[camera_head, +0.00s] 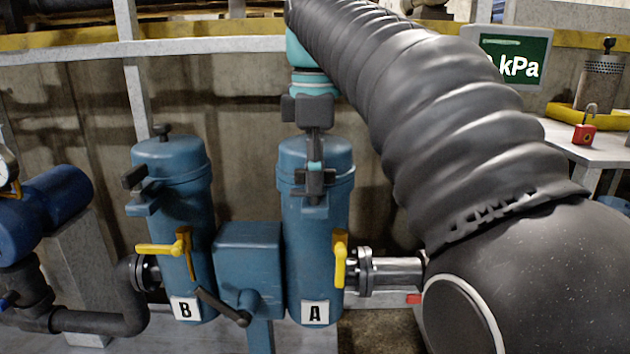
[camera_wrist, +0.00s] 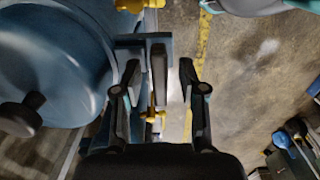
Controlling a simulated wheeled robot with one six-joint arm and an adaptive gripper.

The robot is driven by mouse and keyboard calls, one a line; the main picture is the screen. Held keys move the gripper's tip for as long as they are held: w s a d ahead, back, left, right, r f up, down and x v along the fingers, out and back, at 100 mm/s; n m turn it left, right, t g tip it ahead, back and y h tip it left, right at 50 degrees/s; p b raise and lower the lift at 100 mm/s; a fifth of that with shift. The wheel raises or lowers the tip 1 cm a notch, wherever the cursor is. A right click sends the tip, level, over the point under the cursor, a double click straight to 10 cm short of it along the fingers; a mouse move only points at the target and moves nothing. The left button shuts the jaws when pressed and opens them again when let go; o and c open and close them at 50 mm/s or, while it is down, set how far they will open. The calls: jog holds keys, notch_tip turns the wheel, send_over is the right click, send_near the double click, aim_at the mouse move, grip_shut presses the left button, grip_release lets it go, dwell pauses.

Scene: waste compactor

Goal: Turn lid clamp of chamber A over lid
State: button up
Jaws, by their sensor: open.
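Chamber A (camera_head: 316,258) is a blue upright cylinder with a lid (camera_head: 340,155) in the head view, marked by a white "A" label. Its lid with a dark knob fills the left of the wrist view (camera_wrist: 60,65). The lid clamp of chamber A is a dark bar (camera_wrist: 159,72) by the blue bracket at the lid's rim. It stands outside the rim, not over the lid. My gripper (camera_wrist: 158,90) is open, one finger on each side of the bar, with gaps visible. In the head view my gripper (camera_head: 315,180) hides most of the clamp.
Chamber B (camera_head: 180,255) stands to the left, its clamp (camera_head: 134,178) jutting out from its lid. Yellow valve handles (camera_head: 340,262) sit on both chambers. A blue box (camera_head: 247,262) stands between them. A side table (camera_head: 580,145) with a red padlock (camera_head: 584,134) is at right.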

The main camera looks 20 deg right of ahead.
jog(key=shift+f, duration=0.15)
jog(key=shift+c, duration=0.3)
grip_shut()
jog(key=shift+p, duration=0.3)
jog(key=m+p, duration=0.3)
jog(key=shift+r+m, duration=0.25)
jog(key=shift+m, duration=0.15)
jog(key=m+p, duration=0.4)
jog(key=m, duration=0.1)
jog(key=shift+m, duration=0.3)
jog(key=m+p, duration=0.2)
jog(key=m, duration=0.2)
jog(key=shift+f, duration=0.1)
jog(key=shift+f+m+p, duration=0.1)
jog(key=shift+m+p, duration=0.6)
jog(key=shift+m, duration=1.7)
